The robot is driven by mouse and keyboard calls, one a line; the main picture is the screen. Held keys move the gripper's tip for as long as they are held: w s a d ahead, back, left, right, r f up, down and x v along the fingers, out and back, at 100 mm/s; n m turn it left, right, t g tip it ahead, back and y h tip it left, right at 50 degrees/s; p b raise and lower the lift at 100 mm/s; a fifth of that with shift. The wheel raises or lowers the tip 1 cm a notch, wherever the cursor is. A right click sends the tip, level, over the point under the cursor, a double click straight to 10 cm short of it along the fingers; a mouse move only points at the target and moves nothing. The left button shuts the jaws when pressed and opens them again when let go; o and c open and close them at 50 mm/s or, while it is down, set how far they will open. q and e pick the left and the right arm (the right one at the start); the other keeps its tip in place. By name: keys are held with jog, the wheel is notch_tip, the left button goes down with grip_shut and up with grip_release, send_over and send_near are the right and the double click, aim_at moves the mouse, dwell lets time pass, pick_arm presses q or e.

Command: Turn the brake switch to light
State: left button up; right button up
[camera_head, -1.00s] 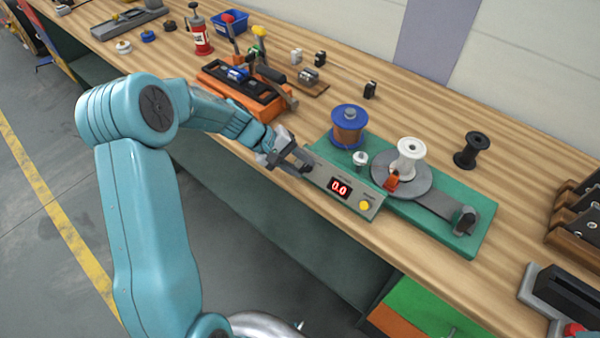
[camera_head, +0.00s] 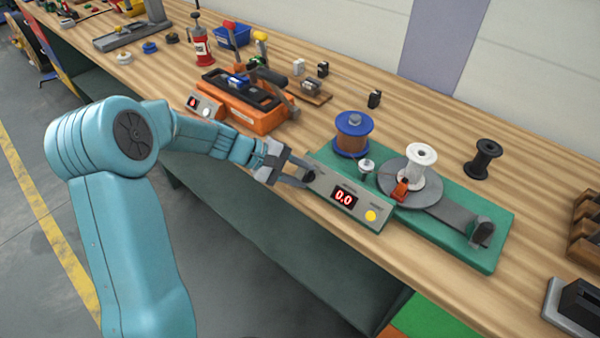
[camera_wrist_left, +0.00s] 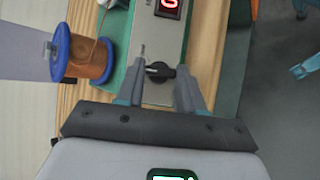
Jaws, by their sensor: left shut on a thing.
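The brake switch is a black rotary knob (camera_wrist_left: 160,71) on the grey front panel (camera_head: 330,195) of the green winder, at the panel's left end in the head view (camera_head: 309,176). My left gripper (camera_head: 305,178) reaches it from the left. In the left wrist view the two grey fingers (camera_wrist_left: 160,75) stand on either side of the knob, shut on it. Small lettering beside the knob is too small to read. The panel's red display (camera_head: 344,197) shows 0.0, with a yellow button (camera_head: 371,216) to its right. My right gripper is not in view.
A blue-flanged copper spool (camera_head: 352,134) stands behind the panel. A white spool (camera_head: 421,160) sits on the grey disc to the right. An orange machine (camera_head: 250,110) stands behind my left arm. A black spool (camera_head: 482,160) stands apart on the bench.

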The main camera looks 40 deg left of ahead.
pick_arm(q)
jog(key=o, duration=1)
jog(key=shift+s+r, duration=0.1)
jog(key=shift+s, duration=0.05)
jog(key=shift+o, duration=0.2)
jog(key=v, duration=1.6)
jog(key=shift+r, duration=0.15)
